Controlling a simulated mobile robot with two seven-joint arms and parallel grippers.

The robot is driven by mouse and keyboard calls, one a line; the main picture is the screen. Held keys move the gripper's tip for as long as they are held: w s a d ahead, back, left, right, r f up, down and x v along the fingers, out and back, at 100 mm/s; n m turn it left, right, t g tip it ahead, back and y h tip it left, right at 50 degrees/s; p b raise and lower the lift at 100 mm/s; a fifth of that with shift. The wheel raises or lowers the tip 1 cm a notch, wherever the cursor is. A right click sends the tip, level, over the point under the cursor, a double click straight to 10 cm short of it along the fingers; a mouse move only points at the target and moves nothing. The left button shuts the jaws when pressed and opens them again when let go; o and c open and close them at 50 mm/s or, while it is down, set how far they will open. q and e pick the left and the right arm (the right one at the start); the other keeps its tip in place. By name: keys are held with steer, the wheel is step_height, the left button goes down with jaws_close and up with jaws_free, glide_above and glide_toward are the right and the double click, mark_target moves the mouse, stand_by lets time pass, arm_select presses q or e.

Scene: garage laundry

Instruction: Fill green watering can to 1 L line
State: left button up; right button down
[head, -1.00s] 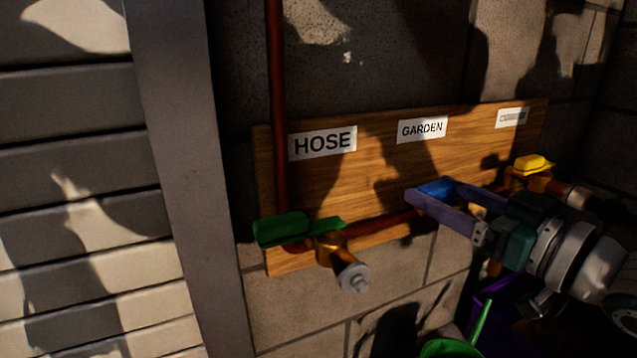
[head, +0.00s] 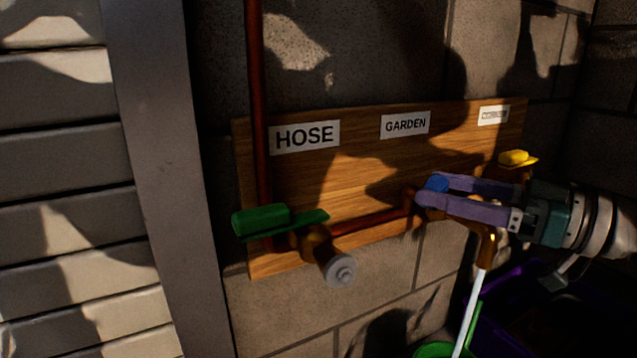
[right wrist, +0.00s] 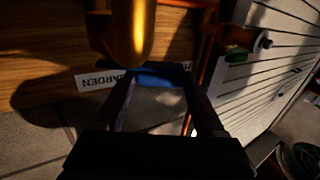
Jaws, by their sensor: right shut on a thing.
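My right gripper (head: 430,190) is shut on the blue tap handle (head: 437,183) under the GARDEN label (head: 405,124). The right wrist view shows the blue handle (right wrist: 160,77) between the fingers. The brass spout (head: 487,246) of this tap points down, and a white stream of water (head: 474,305) runs from it. The stream falls toward the green watering can (head: 437,349), which is mostly cut off at the bottom edge. The 1 L line and the water level are not visible. My left gripper is not in view.
A green-handled tap (head: 268,220) under the HOSE label (head: 304,137) is at left. A yellow-handled tap (head: 516,158) is at right under a hard-to-read label (head: 494,115). A dark purple container (head: 510,318) is at lower right. A pipe runs along the wooden board (head: 340,175).

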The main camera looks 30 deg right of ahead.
jaws_free()
steer(key=p+v, duration=0.4)
steer(key=v, duration=0.6)
